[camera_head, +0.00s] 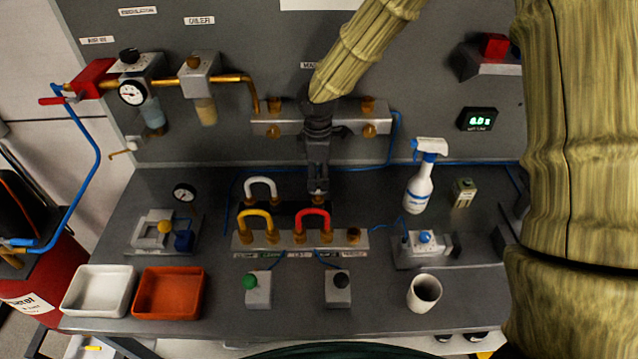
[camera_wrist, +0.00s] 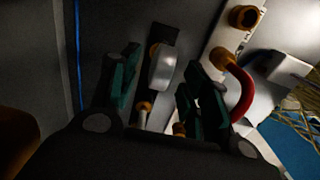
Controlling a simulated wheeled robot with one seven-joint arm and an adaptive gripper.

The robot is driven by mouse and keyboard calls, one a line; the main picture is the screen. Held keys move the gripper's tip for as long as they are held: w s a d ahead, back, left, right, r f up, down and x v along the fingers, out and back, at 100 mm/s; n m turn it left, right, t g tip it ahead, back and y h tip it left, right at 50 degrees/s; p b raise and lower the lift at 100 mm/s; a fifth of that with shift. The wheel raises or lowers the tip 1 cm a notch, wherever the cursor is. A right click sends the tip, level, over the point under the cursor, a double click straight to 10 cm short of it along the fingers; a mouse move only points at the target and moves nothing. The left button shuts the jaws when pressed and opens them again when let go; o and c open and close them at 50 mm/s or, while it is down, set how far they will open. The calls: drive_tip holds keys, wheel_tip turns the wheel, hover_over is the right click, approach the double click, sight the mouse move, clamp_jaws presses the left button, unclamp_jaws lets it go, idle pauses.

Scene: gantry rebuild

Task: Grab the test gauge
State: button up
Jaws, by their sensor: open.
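The likely test gauge is a small round gauge (camera_head: 184,192) with a white dial and dark rim, lying loose at the left of the bench. It cannot be made out in the wrist view. My gripper (camera_head: 318,188) is well to its right, pointing down just behind the red hose loop. In the wrist view the gripper (camera_wrist: 162,82) has its green fingers apart, with nothing held.
White (camera_head: 260,188), yellow (camera_head: 258,222) and red (camera_head: 313,218) hose loops stand on the fittings block (camera_head: 340,241). A clamp fixture (camera_head: 160,232) sits in front of the gauge. White (camera_head: 98,290) and orange (camera_head: 168,293) trays, a spray bottle (camera_head: 420,180) and a cup (camera_head: 424,293) are around.

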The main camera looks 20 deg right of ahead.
sight(318, 192)
drive_tip(key=shift+f+p, duration=0.3)
drive_tip(key=shift+f, duration=1)
clamp_jaws()
